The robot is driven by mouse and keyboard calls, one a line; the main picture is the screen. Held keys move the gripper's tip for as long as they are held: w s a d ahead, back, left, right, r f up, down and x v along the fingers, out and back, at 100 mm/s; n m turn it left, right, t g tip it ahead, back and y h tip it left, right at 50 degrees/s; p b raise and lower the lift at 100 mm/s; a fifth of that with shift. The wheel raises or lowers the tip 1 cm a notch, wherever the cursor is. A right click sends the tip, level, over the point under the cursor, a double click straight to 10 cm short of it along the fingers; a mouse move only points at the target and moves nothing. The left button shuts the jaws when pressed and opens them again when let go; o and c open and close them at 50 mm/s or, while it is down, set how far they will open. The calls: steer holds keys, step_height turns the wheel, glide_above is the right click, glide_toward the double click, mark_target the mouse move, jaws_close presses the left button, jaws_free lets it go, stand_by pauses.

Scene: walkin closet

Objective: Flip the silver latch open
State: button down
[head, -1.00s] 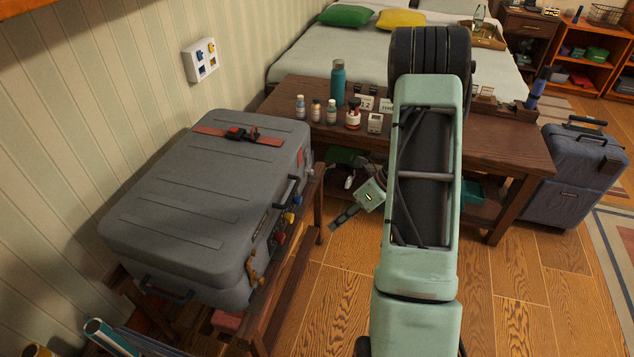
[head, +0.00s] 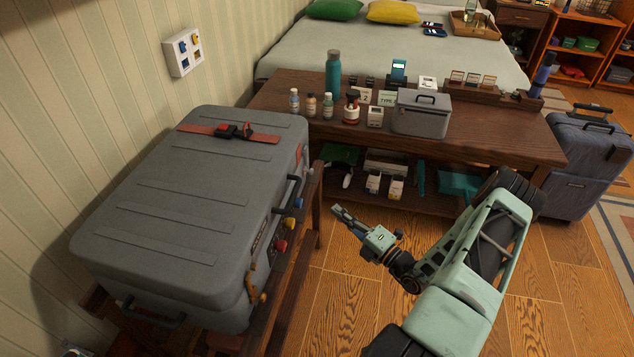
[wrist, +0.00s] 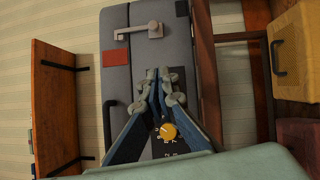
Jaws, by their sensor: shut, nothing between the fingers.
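The silver latch (wrist: 138,32) is a grey metal bar with a round pivot on the side of the grey suitcase (head: 200,190). In the wrist view it lies across the suitcase side near the top, just above a red patch (wrist: 117,57). I cannot make it out clearly in the head view. My gripper (head: 337,209) is shut and empty, in the air to the right of the suitcase. In the wrist view the closed fingertips (wrist: 160,74) point toward the suitcase side, below the latch and apart from it in the picture.
A yellow dial (wrist: 168,131) on a dark numbered panel sits below the fingertips. A black side handle (wrist: 112,122) is to the left. Behind stands a wooden bench (head: 460,142) with bottles and a grey case (head: 421,116). The floor right of the suitcase is open.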

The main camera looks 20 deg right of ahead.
steer(key=shift+d, duration=0.2)
steer(key=shift+w, duration=0.1)
steer(key=b, duration=0.2)
glide_toward(305, 172)
steer(key=a, duration=0.3)
steer(key=w, duration=0.1)
steer(key=w+b, duration=0.1)
steer(key=w+d, duration=0.1)
steer(key=w, duration=0.1)
steer(key=shift+r, duration=0.4)
steer(key=shift+d, duration=0.1)
